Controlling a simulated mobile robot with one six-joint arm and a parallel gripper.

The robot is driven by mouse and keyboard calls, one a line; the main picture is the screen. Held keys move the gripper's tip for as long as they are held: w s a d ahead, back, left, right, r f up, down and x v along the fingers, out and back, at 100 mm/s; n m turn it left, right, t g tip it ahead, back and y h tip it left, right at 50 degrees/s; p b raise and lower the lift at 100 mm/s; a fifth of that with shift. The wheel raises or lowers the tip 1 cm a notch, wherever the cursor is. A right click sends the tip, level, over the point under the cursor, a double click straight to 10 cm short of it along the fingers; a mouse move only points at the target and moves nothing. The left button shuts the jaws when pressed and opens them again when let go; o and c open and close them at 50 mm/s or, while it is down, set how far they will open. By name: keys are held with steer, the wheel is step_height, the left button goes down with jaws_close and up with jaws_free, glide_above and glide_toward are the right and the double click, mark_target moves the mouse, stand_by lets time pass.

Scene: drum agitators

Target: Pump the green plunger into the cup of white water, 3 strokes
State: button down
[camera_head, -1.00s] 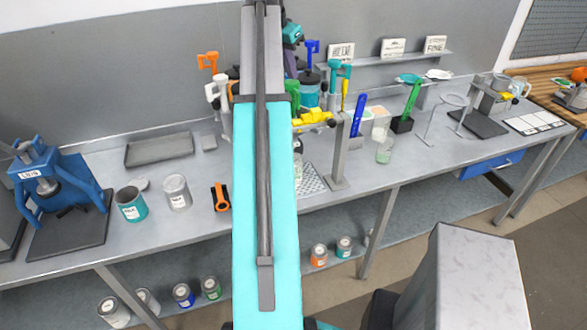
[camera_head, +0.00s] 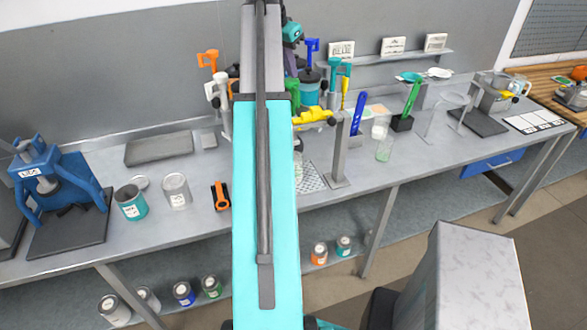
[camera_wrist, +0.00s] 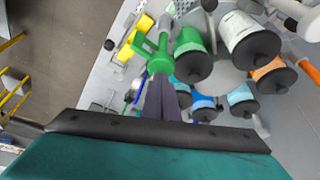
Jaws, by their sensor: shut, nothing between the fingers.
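In the wrist view, my gripper (camera_wrist: 160,84) is shut and empty, its dark fingers pointing away from the camera. The green plunger (camera_wrist: 160,52) with its loop handle is just beyond the fingertips; I cannot tell whether they touch it. In the head view, a green part (camera_head: 293,88), likely the same plunger, shows beside my arm, which covers much of it. Small clear cups stand on the bench at the right, one of them whitish (camera_head: 379,129) and one pale green (camera_head: 384,150). I cannot tell for sure which cup holds the white water.
Several coloured containers (camera_wrist: 250,40) crowd around the plunger in the wrist view. A yellow clamp (camera_head: 313,117) and a grey post (camera_head: 341,155) stand close to my arm. A blue press (camera_head: 55,185) and open cans (camera_head: 130,203) are at the left. The grey tray (camera_head: 158,149) lies behind.

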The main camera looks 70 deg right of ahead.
mark_target(290, 81)
steer(key=shift+f+b, duration=0.75)
steer(key=shift+f, duration=1.8)
steer(key=shift+r, duration=0.15)
steer(key=shift+r+p, duration=1.05)
steer(key=shift+r, duration=1.5)
steer(key=shift+r, duration=0.15)
steer(key=shift+r, duration=2.95)
